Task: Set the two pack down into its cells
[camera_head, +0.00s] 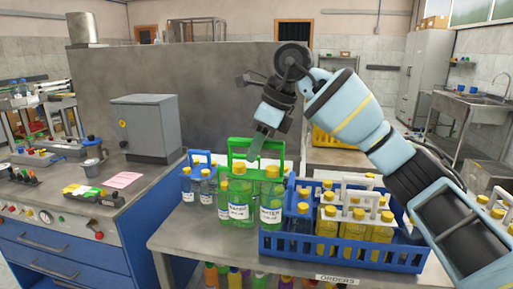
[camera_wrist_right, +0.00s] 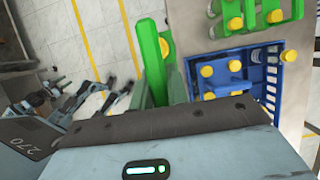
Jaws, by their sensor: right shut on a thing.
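The green two pack (camera_head: 238,211) has a tall green handle, two green bottles with white labels and yellow caps. In the head view it is upright, left of the blue crate (camera_head: 340,259). My right gripper (camera_head: 256,146) points down and is shut on its handle. Whether the bottle bottoms touch the table cannot be told. In the right wrist view the green handle (camera_wrist_right: 151,55) runs up from the fingers, beside a yellow cap. The blue crate (camera_wrist_right: 283,84) lies to its right there, with yellow caps and some open space inside. My left gripper is out of view.
In the crate stand packs with white handles (camera_head: 347,193) and yellow bottles. A blue-handled pack (camera_head: 206,189) of clear bottles stands left of the green pack. A grey panel (camera_head: 190,75) rises behind. Bare grey table (camera_head: 185,235) shows at the left front.

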